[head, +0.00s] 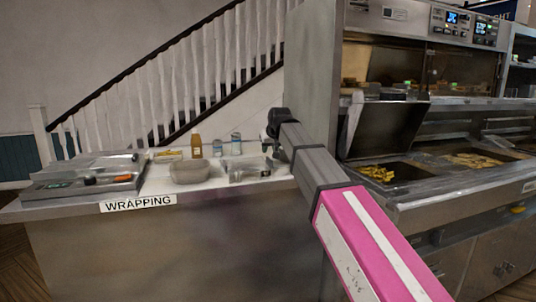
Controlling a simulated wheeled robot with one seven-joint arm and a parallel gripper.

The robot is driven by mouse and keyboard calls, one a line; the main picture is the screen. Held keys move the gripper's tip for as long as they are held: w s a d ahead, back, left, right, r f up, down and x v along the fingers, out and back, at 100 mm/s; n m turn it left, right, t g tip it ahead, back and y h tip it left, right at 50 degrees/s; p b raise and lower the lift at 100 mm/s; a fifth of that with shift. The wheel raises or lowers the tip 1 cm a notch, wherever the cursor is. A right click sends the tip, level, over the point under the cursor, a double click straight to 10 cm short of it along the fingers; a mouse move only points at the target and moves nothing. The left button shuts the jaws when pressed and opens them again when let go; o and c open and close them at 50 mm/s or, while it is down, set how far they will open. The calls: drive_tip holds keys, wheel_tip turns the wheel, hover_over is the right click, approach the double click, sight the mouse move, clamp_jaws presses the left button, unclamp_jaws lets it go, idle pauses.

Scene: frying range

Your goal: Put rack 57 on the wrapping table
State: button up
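The wrapping table (95,212) is a counter at the left, with a white "WRAPPING" label on its front edge. A small metallic, rack-like item (250,172) sits on the right part of its top. I cannot read a number on it, so I cannot tell if it is rack 57. My gripper (268,150) is over the right end of the table, above and close to this item. Its fingers are small and dark, partly hidden by my arm. I cannot tell if they are open or touch anything.
A grey bowl (189,172), a brown bottle (196,147) and two cans stand on the table. Metal equipment (85,175) covers its left end. The frying range (455,190) with food in its pans is at the right, with a tilted metal lid (385,130).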

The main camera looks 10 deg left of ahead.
drive_tip(key=v, duration=0.7)
drive_tip(key=shift+s+r, duration=0.25)
